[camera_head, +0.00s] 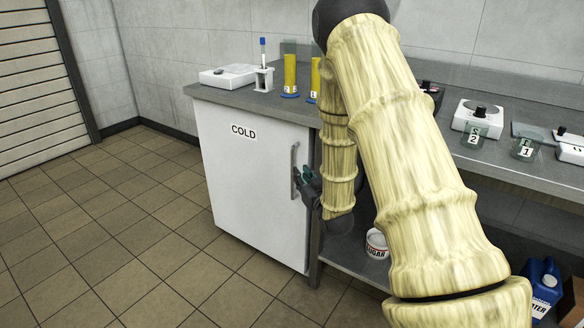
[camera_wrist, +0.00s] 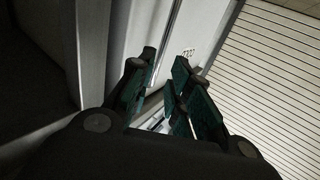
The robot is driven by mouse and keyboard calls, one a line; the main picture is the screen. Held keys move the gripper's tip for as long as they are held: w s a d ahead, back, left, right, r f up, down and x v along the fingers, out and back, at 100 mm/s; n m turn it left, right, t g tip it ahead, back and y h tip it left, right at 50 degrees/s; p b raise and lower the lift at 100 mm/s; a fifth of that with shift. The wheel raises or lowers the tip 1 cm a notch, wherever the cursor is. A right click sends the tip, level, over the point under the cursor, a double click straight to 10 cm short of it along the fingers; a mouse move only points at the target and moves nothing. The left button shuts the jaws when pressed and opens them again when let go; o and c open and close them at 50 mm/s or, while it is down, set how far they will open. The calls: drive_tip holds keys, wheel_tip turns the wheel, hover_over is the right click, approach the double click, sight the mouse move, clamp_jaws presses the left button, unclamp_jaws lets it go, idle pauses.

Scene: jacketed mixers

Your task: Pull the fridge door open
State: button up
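The fridge door (camera_head: 245,190) is a white panel marked COLD under the left end of the counter. It looks shut, flush with the cabinet front. Its upright grey handle (camera_head: 294,165) is near the door's right edge. My gripper (camera_head: 302,182) is at the handle's lower half, coming from the right. In the wrist view, the two dark fingers with teal pads (camera_wrist: 162,92) stand apart, with the door (camera_wrist: 203,25) and its small label beyond. A pale bar shows low between the fingers, perhaps the handle. I cannot tell whether the fingers touch it.
The counter (camera_head: 240,97) carries a scale, a tube stand and yellow cylinders, with labelled beakers (camera_head: 474,136) further right. A sugar tub (camera_head: 377,244) and a blue jug (camera_head: 541,282) are below the counter. The tiled floor (camera_head: 120,225) before the door is clear.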

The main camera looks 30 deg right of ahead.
drive_tip(key=w+d+b, duration=0.1)
drive_tip(key=w, duration=0.7)
drive_tip(key=shift+w+d, duration=0.35)
drive_tip(key=shift+c, duration=0.2)
clamp_jaws()
